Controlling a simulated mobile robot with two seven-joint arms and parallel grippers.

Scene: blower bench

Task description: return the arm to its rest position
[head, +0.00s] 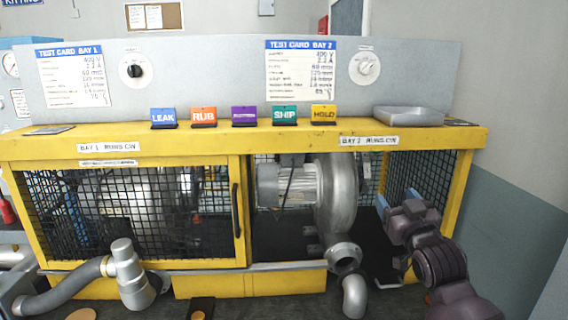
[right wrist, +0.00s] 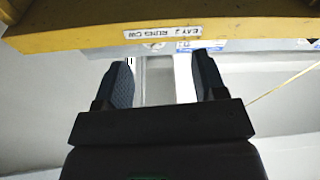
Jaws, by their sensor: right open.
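My right arm comes in from the lower right in the head view. Its gripper (head: 396,199) is in front of the right part of the open bay 2, near the yellow right post. In the right wrist view the two dark fingers (right wrist: 163,78) stand apart with nothing between them. The bay 2 label on the yellow beam (right wrist: 163,32) shows beyond the fingertips. My left arm and gripper are in neither view.
The yellow bench frame (head: 250,145) spans the view. A metal blower (head: 335,195) stands in bay 2, left of my gripper, with an elbow pipe (head: 354,296) below. Bay 1 has a closed mesh door (head: 130,215). A metal tray (head: 408,117) and several coloured cards stand on top.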

